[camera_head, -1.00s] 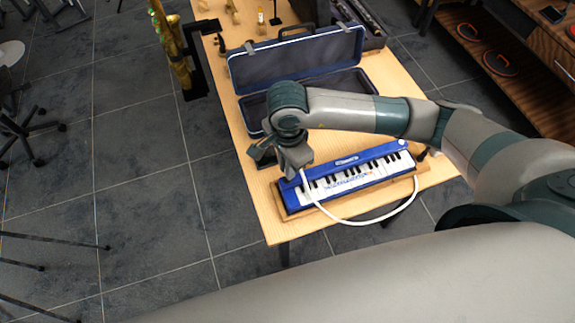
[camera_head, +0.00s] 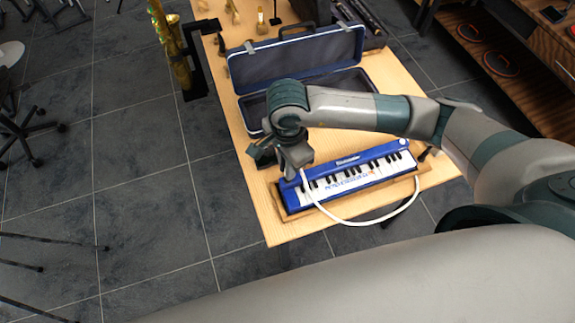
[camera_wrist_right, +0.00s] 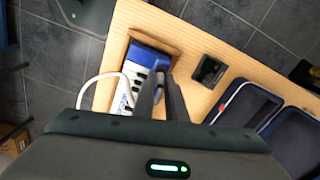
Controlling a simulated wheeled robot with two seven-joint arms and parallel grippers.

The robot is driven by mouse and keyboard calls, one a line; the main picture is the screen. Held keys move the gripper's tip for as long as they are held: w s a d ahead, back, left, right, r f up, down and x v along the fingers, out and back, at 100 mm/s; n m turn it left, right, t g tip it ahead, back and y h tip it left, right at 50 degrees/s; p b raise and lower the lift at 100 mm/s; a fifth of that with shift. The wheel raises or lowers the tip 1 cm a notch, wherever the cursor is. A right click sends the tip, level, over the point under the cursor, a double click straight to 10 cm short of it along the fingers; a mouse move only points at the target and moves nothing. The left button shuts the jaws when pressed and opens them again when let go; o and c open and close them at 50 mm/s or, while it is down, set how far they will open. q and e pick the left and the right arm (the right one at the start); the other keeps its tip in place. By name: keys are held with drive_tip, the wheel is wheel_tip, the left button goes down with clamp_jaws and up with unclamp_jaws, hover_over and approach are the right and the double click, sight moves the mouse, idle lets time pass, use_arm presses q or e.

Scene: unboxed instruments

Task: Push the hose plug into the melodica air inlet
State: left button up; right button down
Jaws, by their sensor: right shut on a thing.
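The blue melodica (camera_head: 352,160) with white and black keys lies on a wooden base on the table; its left end also shows in the wrist view (camera_wrist_right: 148,56). My right gripper (camera_head: 296,172) is low over the melodica's left end, with its fingers (camera_wrist_right: 160,80) close together in the wrist view. It is shut on the end of the white hose (camera_head: 345,222), which loops in front of the keys to the melodica's right side. The plug itself and the air inlet are hidden by the fingers, so I cannot tell whether they touch. My left gripper is out of view.
An open dark blue case (camera_head: 290,62) stands behind the melodica. A small black holder (camera_head: 262,154) is left of my right gripper, and also shows in the wrist view (camera_wrist_right: 209,71). A brass instrument (camera_head: 178,65) hangs at the table's left edge. The front left table corner (camera_head: 268,222) is clear.

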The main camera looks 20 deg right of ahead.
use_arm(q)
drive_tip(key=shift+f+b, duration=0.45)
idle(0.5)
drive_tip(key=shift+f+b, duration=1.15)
use_arm(e)
drive_tip(key=shift+f, duration=1.05)
drive_tip(key=c, duration=1.7)
unclamp_jaws()
drive_tip(key=shift+r, duration=0.1)
use_arm(q)
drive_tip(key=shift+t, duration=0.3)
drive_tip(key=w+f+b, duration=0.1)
drive_tip(key=b, duration=0.1)
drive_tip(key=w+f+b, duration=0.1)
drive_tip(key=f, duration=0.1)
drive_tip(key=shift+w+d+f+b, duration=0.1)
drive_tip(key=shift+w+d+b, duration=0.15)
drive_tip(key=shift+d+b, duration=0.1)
use_arm(e)
wheel_tip(320, 180, up, 17)
drive_tip(key=shift+r, duration=0.1)
